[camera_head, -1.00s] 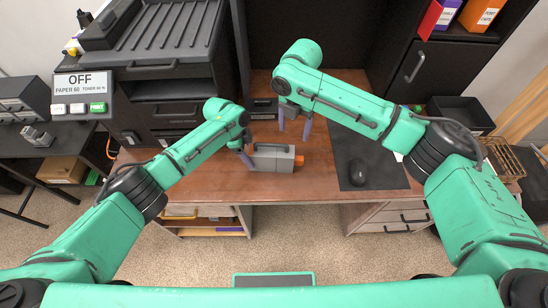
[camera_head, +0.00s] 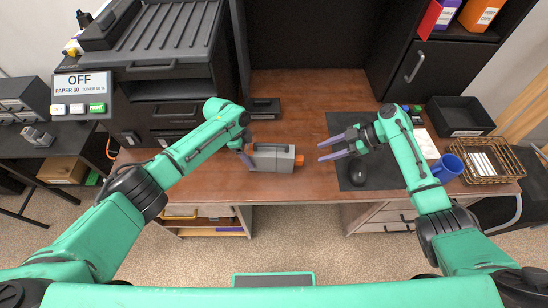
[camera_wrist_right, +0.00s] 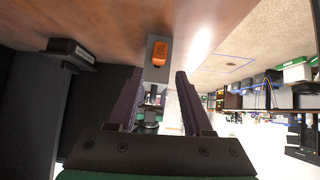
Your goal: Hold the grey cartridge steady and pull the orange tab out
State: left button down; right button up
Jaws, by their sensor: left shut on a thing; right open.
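The grey cartridge (camera_head: 272,158) lies on the wooden desk near its front edge. The orange tab (camera_head: 299,160) sticks out of its right end; it also shows in the right wrist view (camera_wrist_right: 159,52), on the cartridge's grey end face (camera_wrist_right: 157,74). My left gripper (camera_head: 248,160) is shut on the cartridge's left end. My right gripper (camera_head: 322,152) is open and empty, to the right of the tab and apart from it, its fingers pointing left toward it. In the right wrist view the tab appears between and beyond the two open fingers (camera_wrist_right: 158,85).
A black mouse (camera_head: 357,170) rests on a dark mat (camera_head: 340,125) below my right gripper. A blue mug (camera_head: 447,167), a wire basket (camera_head: 490,178) and a black tray (camera_head: 460,115) stand on the right. A printer (camera_head: 160,85) stands at the back left.

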jog(key=x, duration=0.9)
jog(key=shift+d, duration=0.1)
grip_shut()
dwell(1.4)
jog(key=shift+d, duration=0.2)
jog(key=shift+s+d, duration=0.15)
jog(key=shift+d, duration=1.85)
jog(key=shift+s+d, duration=0.15)
jog(key=shift+d, duration=1.9)
